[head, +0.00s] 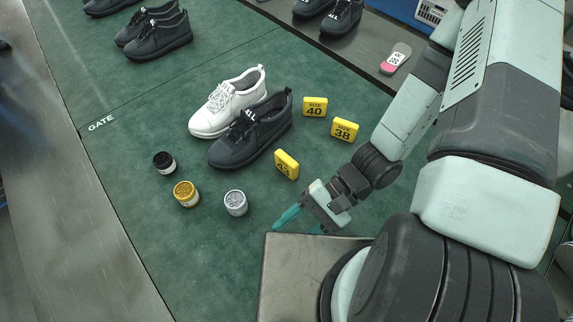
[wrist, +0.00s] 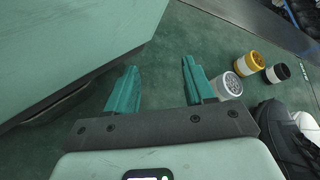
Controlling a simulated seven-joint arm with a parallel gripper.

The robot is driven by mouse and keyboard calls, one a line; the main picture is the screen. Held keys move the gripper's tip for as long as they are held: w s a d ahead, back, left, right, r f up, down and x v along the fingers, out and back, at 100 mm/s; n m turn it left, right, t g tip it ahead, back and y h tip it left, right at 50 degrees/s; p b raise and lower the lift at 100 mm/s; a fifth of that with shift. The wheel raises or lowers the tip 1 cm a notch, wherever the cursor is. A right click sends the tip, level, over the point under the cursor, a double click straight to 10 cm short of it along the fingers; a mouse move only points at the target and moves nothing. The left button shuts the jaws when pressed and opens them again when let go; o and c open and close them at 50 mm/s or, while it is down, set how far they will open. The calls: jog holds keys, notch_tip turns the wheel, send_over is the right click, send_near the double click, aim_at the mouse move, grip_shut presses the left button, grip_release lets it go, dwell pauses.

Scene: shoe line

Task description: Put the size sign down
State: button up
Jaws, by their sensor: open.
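Three yellow size signs are on the green mat (head: 200,255). The size 40 sign (head: 315,106) and the size 38 sign (head: 344,129) are right of the shoes. A third sign (head: 287,164), its number hard to read, is nearest my gripper and just below the black shoes. My gripper (head: 298,224) is open and empty, apart from that sign, below it in the head view. In the wrist view only bare green surface shows between the open fingers (wrist: 160,68), and no sign is in view there.
A black jar (head: 164,162), a gold jar (head: 186,194) and a silver jar (head: 235,203) stand left of my gripper. A pink-and-grey insole (head: 396,59) lies upper right. The lower-left mat is clear.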

aim_at(290, 160)
jog(key=d+n+h, duration=0.1)
jog(key=w+n+h, duration=0.1)
jog(key=n, duration=0.1)
jog(key=d+f+n+t+h, duration=0.1)
jog(key=shift+w+d+h, duration=0.3)
jog(key=shift+w+h, duration=0.1)
jog(key=w+n+t+h, duration=0.1)
jog(key=w+d+n+t+h, duration=0.1)
jog(key=w+n, duration=0.1)
jog(key=shift+w+d+f, duration=0.1)
jog(key=shift+w+d, duration=0.05)
jog(key=shift+w, duration=0.05)
jog(key=w+n+t, duration=0.1)
jog(key=w, duration=0.1)
jog(key=w+r+n+t+h, duration=0.1)
jog(key=w+n, duration=0.1)
jog(key=shift+w+t, duration=0.2)
jog(key=shift+t, duration=0.1)
jog(key=w+a+r+n+t, duration=0.4)
jog(key=w+t, duration=0.1)
jog(key=w, duration=0.2)
jog(key=x, duration=1)
jog(key=shift+s+a+f, duration=0.1)
jog(key=shift+a, duration=0.05)
grip_shut()
